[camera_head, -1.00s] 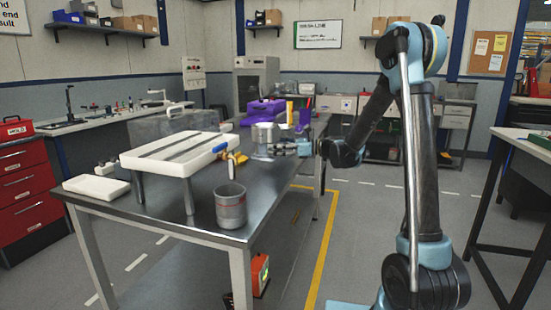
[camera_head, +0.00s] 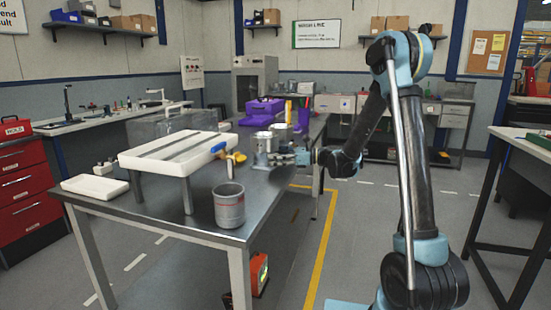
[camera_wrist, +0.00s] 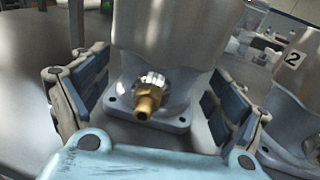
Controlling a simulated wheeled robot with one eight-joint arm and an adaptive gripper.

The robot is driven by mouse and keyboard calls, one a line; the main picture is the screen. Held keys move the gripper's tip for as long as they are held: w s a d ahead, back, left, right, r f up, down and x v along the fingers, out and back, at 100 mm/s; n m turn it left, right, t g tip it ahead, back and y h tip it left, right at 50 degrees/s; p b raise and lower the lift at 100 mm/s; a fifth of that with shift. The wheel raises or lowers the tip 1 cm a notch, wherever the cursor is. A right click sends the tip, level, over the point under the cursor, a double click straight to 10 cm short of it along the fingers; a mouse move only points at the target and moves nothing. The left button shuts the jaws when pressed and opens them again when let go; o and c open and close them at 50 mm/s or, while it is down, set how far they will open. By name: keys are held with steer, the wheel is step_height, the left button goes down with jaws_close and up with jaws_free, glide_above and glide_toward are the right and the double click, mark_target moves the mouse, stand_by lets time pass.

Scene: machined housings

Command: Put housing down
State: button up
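The housing (camera_head: 262,146) is a grey metal part, upright at the table's right side. In the wrist view the housing (camera_wrist: 165,30) has a wide round body, a square flange with bolt holes and a brass fitting facing me. My gripper (camera_head: 281,157) reaches it from the right, low on its body. In the wrist view the fingers of my gripper (camera_wrist: 158,95) lie on both sides of the housing, close against it. The fingertip contact is partly hidden. The flange is at or just above the tabletop; I cannot tell which.
A second housing marked 2 (camera_wrist: 297,90) stands close on the right in the wrist view. On the metal table (camera_head: 205,222) are a grey can-shaped part (camera_head: 229,206), a white raised fixture (camera_head: 150,158), a white tray (camera_head: 95,187) and purple bins (camera_head: 262,106).

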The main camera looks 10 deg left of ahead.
stand_by(0.3)
steer(key=w+d, duration=0.1)
steer(key=d, duration=1.1)
steer(key=shift+r, duration=0.2)
steer(key=s+d+f+n+t+h, duration=0.1)
steer(key=s+d+f+n+h, duration=0.3)
steer(key=s+d, duration=0.7)
steer(key=s+d+f+n+t+h, duration=0.1)
steer(key=s+d+f+n+h, duration=0.4)
steer(key=s+d, duration=0.6)
steer(key=s+d+f+n+t+h, duration=0.1)
steer(key=s+d+f+n+h, duration=0.4)
steer(key=s+d+n+h, duration=0.3)
steer(key=s+d, duration=0.3)
steer(key=shift+s+t+h, duration=0.25)
steer(key=shift+t+h, duration=0.05)
steer(key=shift+t, duration=0.1)
steer(key=shift+d, duration=0.1)
